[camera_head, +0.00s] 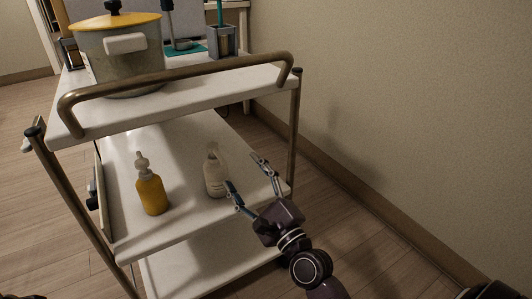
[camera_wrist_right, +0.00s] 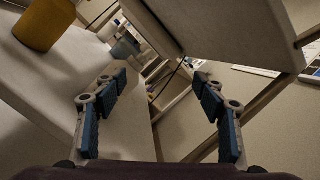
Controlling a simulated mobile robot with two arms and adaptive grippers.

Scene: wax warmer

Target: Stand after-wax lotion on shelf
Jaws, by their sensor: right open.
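A white pump bottle (camera_head: 214,171) stands upright on the middle shelf (camera_head: 188,217) of a cart in the head view. An amber pump bottle (camera_head: 151,191) stands upright to its left on the same shelf; part of an amber body (camera_wrist_right: 42,24) shows at the upper left in the right wrist view. I cannot read a label on either bottle. My right gripper (camera_head: 244,172) is open and empty just right of the white bottle, fingers pointing toward the cart. In the right wrist view its fingers (camera_wrist_right: 156,78) are spread with nothing between them. My left gripper does not show.
The cart's top shelf (camera_head: 205,84) carries a pot with a yellow lid (camera_head: 122,52) and a grey holder (camera_head: 222,41). A brown handle rail (camera_head: 180,84) and corner posts frame the shelves. A lower shelf (camera_head: 205,272) lies below. A wall stands to the right.

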